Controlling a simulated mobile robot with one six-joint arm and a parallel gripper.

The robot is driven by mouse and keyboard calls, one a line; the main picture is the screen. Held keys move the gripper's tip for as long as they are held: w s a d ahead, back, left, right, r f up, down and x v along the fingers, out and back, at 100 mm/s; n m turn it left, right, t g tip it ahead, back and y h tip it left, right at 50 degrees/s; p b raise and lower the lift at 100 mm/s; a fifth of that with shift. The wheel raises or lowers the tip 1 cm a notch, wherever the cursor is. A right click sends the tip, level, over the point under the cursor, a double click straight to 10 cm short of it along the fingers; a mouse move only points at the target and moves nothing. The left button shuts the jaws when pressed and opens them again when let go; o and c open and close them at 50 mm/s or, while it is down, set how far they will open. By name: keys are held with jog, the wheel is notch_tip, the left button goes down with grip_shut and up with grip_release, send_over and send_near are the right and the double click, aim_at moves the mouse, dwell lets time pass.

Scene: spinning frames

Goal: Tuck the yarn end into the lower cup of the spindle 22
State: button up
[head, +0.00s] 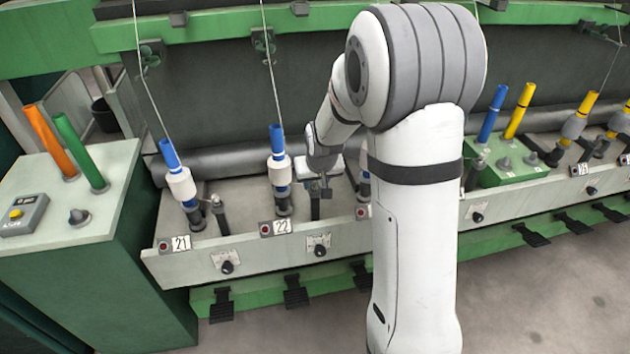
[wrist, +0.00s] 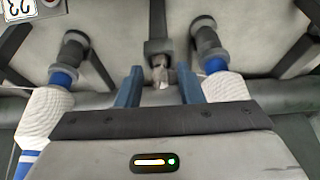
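Spindle 22 (head: 279,172) stands upright behind the plate marked 22 (head: 281,227), with a blue tube, a white yarn package and a dark lower cup (head: 283,205). A thread runs from above down to its top. My gripper (head: 318,190) is just to its right, over a dark post. In the upside-down wrist view, the two blue fingers (wrist: 159,88) are apart, with the post (wrist: 158,25) and a small pale piece between or beyond them. The dark lower cup at the right (wrist: 206,45) appears to be spindle 22's. I cannot make out a loose yarn end clearly.
Spindle 21 (head: 178,178) stands left; another spindle is mostly hidden behind my arm. A green cabinet (head: 70,220) with orange and green tubes is at the far left. A green box (head: 510,165) with blue and yellow tubes stands right. Floor is free at lower right.

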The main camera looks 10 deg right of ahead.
jog(key=shift+o, duration=0.4)
jog(key=shift+r, duration=0.2)
jog(key=v, duration=0.7)
jog(key=shift+r+p, duration=0.2)
jog(key=shift+p, duration=0.2)
jog(key=shift+s, duration=0.15)
jog(key=s+r+g+p, duration=0.1)
jog(key=s+r+p, duration=0.4)
jog(key=s+r, duration=0.3)
jog(key=s+r+g+p, duration=0.1)
jog(key=s+r+p, duration=0.3)
jog(key=s, duration=1.2)
jog(key=w+v, duration=0.1)
jog(key=v, duration=0.3)
jog(key=shift+s+p, duration=0.2)
jog(key=shift+p, duration=0.15)
jog(key=shift+a+r, duration=0.1)
jog(key=shift+c, duration=0.6)
